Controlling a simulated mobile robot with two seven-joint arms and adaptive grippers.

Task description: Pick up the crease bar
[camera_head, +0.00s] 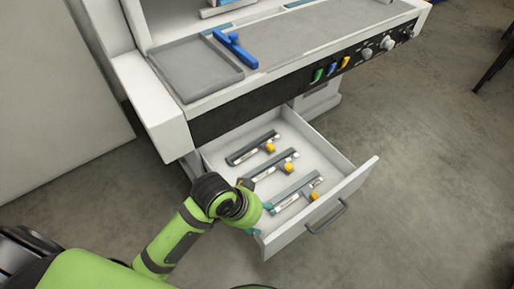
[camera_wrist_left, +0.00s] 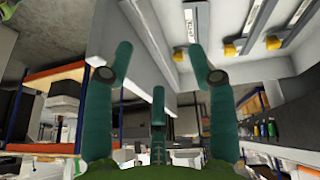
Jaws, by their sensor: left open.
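Three grey bars with yellow knobs lie side by side in the open white drawer: a far one (camera_head: 252,148), a middle one (camera_head: 270,167) and a near one (camera_head: 297,194). I cannot tell which is named the crease bar. All three show in part in the left wrist view, at its upper right, including one by the right finger (camera_wrist_left: 196,22). My left gripper (camera_head: 257,217), with teal fingers, is at the drawer's near left corner, beside the near bar. In the left wrist view its fingers (camera_wrist_left: 160,50) are spread with nothing between them. My right gripper is not in view.
The drawer (camera_head: 346,190) is pulled out from under a machine with a black control panel (camera_head: 300,86). A blue-handled tool (camera_head: 236,48) lies on the machine's top by a grey tray (camera_head: 196,68).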

